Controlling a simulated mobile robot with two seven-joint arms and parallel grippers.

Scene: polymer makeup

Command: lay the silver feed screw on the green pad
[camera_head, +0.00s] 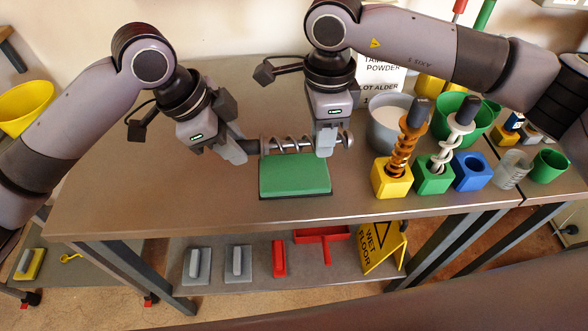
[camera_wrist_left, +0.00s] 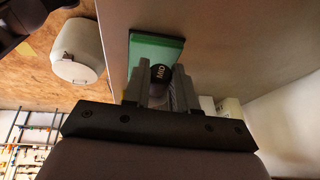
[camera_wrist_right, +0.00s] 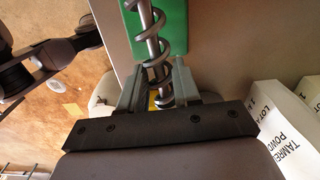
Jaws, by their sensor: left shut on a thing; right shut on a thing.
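The silver feed screw (camera_head: 286,143) lies roughly level across the back edge of the green pad (camera_head: 295,176) in the head view. My left gripper (camera_head: 240,152) is shut on its dark handle end, and the handle's end face (camera_wrist_left: 161,73) shows in the left wrist view. My right gripper (camera_head: 326,140) is shut on the spiral part near the right end. The right wrist view shows the spiral (camera_wrist_right: 150,30) running over the pad (camera_wrist_right: 178,22). I cannot tell whether the screw touches the pad.
Right of the pad stand a yellow block (camera_head: 391,180) with an orange screw, a green block (camera_head: 433,176) with a white screw, and a blue block (camera_head: 472,173) with no screw in it. A grey bucket (camera_head: 384,135) stands behind them. The table left of the pad is clear.

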